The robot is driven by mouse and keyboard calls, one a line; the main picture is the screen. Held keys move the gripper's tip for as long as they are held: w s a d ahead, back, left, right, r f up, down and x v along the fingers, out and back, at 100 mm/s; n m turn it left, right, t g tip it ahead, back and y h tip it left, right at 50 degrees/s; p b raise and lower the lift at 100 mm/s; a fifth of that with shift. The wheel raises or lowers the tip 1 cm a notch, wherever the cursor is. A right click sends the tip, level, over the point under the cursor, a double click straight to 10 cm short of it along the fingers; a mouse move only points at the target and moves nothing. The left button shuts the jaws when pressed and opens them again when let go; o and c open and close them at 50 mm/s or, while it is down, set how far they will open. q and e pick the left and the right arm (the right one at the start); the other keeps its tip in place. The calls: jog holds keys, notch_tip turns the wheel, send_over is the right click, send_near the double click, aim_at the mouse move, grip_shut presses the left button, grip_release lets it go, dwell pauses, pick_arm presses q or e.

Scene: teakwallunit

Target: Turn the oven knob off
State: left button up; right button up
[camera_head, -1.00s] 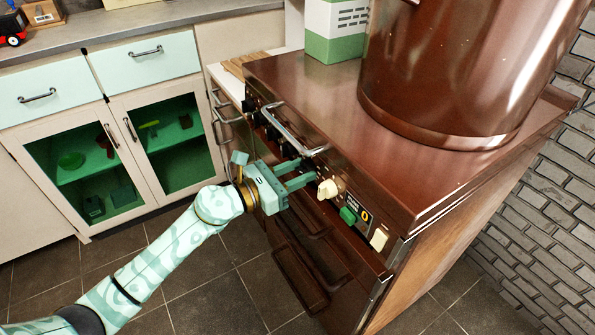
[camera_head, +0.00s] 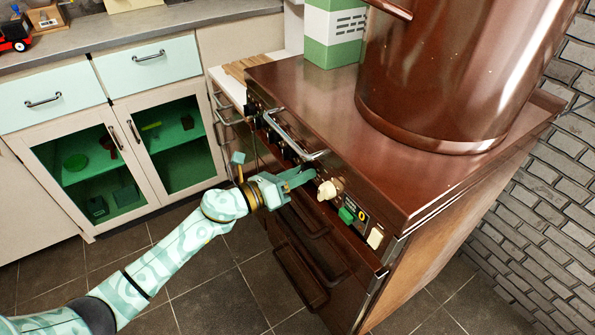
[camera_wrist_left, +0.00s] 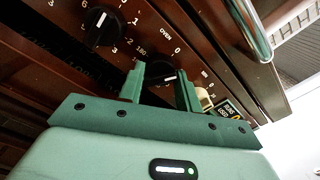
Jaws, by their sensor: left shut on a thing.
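The brown stove (camera_head: 400,200) has a sloping front panel with a row of knobs. My left gripper (camera_head: 307,179) reaches the panel from the left, and its fingers hide the knob between them in the head view. In the left wrist view, the dark oven knob (camera_wrist_left: 163,73) sits between the green fingers, below the word OVEN and a 0. A short white mark shows on it; the 180 lies to its upper left. The gripper is shut on this knob. My right gripper is not in view.
A metal rail (camera_head: 292,136) runs above the panel. Another black knob (camera_wrist_left: 104,28) is to the left. A big brown pot (camera_head: 440,80) stands on top.

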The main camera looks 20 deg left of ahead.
pick_arm(q)
jog(key=n+p, duration=0.2)
jog(key=n, duration=0.3)
jog(key=shift+r+n+p, duration=0.1)
jog(key=shift+n+p, duration=0.2)
jog(key=shift+n, duration=0.1)
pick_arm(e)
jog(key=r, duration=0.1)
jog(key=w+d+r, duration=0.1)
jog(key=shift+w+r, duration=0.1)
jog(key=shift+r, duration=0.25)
pick_arm(q)
jog(key=o, duration=1)
jog(key=shift+c, duration=0.2)
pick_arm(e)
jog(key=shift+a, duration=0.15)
pick_arm(q)
jog(key=shift+s+a, duration=0.1)
jog(key=shift+s, duration=0.05)
